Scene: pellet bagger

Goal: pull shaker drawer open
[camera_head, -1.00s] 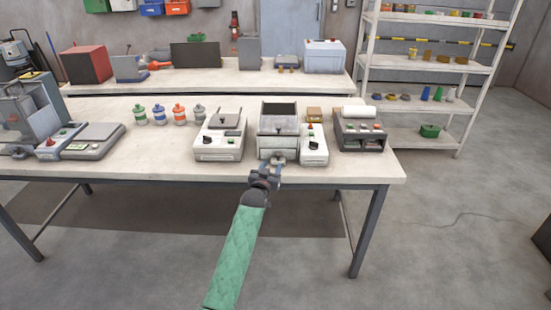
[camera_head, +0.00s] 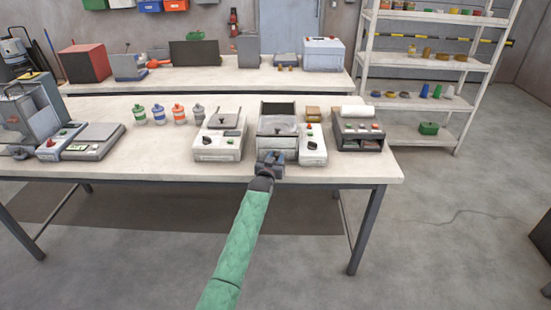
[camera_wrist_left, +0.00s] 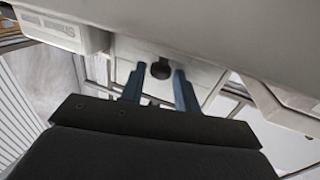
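The shaker (camera_head: 277,143) is a pale box with a dark-rimmed open top and a control box on its right side, near the front edge of the bench. My left gripper (camera_head: 270,157) is directly in front of its lower front, and hides part of it. In the left wrist view the gripper's two blue fingers (camera_wrist_left: 158,88) are spread apart. A dark round knob (camera_wrist_left: 161,69) on a pale front face (camera_wrist_left: 205,74), which looks like the drawer front, shows between the fingertips, with a gap on each side. Contact cannot be made out. My right gripper is not in view.
Several small bottles (camera_head: 179,115) and a scale (camera_head: 92,142) are farther left on the bench (camera_head: 150,165). The floor in front is clear.

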